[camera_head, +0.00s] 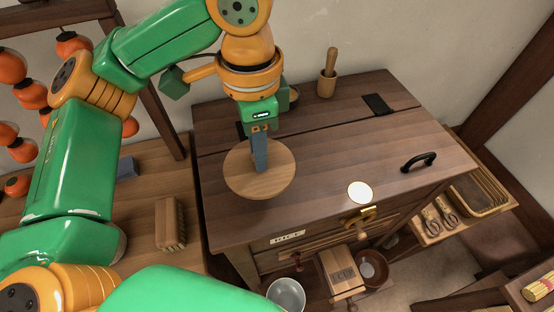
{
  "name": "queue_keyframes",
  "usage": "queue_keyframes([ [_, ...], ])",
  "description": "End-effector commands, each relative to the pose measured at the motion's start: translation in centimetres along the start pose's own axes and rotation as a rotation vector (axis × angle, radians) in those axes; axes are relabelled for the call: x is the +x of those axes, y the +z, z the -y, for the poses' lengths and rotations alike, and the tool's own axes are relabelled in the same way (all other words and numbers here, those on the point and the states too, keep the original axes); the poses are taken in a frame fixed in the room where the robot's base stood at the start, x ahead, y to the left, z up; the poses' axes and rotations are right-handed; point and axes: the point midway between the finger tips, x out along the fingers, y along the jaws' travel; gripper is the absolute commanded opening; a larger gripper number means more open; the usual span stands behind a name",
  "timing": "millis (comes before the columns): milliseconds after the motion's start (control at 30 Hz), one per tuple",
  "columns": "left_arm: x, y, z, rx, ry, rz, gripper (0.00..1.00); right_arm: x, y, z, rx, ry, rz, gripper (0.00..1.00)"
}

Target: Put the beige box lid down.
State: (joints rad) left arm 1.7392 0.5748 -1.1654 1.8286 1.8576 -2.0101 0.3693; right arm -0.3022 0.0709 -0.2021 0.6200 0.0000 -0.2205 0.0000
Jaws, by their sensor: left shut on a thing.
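The beige box lid (280,173) is a flat, round, light wooden disc over the left part of the brown wooden cabinet top (330,135). My left gripper (259,162) reaches down from above and is shut on the lid near its middle. The fingers hide part of the lid. I cannot tell whether the lid touches the cabinet top or hangs just above it. My right gripper is not in view.
A wooden mortar with pestle (327,82) stands at the back of the cabinet top. A black handle (419,161) and a pale round disc (360,192) are to the right. A brush (171,222) lies on the left bench. The middle of the top is clear.

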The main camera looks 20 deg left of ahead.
Motion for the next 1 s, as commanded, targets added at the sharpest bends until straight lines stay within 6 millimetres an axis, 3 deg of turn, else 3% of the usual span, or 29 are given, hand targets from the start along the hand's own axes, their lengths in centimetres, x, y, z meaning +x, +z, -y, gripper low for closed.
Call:
queue_keyframes([
  [100,2.4,-1.5,0.8,0.000,0.004,0.002,0.00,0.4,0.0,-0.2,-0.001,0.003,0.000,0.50],
  [267,3.2,-2.2,1.4,-0.001,0.000,-0.002,0.00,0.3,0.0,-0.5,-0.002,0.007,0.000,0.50],
  [500,6.7,-2.7,1.7,0.001,-0.001,0.001,0.00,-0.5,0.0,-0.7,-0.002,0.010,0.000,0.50],
  [867,7.3,-2.8,1.7,0.000,-0.001,-0.001,0.00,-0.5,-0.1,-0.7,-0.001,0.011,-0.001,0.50],
  [900,7.3,-2.8,1.7,0.000,-0.002,-0.002,0.37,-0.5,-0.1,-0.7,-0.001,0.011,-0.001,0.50],
  [967,7.3,-2.8,1.7,0.000,-0.002,-0.002,0.53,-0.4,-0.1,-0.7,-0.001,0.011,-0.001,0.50],
  [1000,7.3,-2.8,1.7,0.000,-0.002,-0.002,0.56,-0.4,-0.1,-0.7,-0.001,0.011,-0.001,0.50],
])
